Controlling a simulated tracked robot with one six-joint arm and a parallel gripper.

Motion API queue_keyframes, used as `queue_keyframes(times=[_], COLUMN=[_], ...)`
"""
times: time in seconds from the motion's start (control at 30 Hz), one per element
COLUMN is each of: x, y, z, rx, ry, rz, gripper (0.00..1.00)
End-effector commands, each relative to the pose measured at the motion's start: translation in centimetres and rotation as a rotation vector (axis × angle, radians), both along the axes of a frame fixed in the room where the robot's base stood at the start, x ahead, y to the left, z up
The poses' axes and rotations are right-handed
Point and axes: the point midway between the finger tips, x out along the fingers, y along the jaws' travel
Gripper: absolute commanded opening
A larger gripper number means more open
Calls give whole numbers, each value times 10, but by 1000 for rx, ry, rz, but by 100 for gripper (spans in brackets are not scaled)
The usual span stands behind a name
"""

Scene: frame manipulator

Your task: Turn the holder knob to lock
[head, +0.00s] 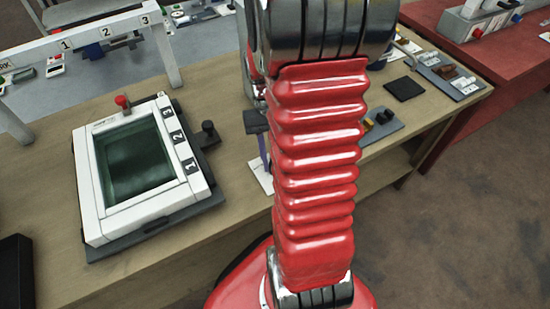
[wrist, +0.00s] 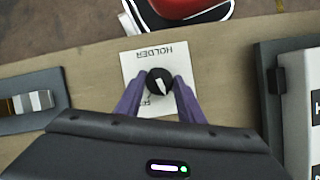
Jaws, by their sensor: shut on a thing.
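The holder knob (wrist: 160,82) is a round black knob with a white pointer mark. It sits on a white card labelled HOLDER (wrist: 142,58), upside down in the wrist view. My gripper (wrist: 158,92) has two purple fingers, one on each side of the knob, shut on it. Part of the card's lettering is hidden by the fingers. In the head view my red arm covers most of this spot. A purple finger and a corner of the white card (head: 260,178) show just left of the arm.
A white framed box with a dark green window (head: 138,165) and a red knob stands on the wooden table to the left. A black square pad (head: 404,88) and small grey panels lie to the right. Bare wood (wrist: 95,85) surrounds the card.

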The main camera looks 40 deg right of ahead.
Motion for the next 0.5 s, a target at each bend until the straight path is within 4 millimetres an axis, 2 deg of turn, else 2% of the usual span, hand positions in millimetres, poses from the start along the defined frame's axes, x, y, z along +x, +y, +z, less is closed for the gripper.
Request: queue_keyframes(times=[0.03, 0.5], x=[5, 5], y=[0, 3], z=[0, 1], rx=[-5, -7], ry=[-12, -13], rz=[47, 436], gripper=[12, 12])
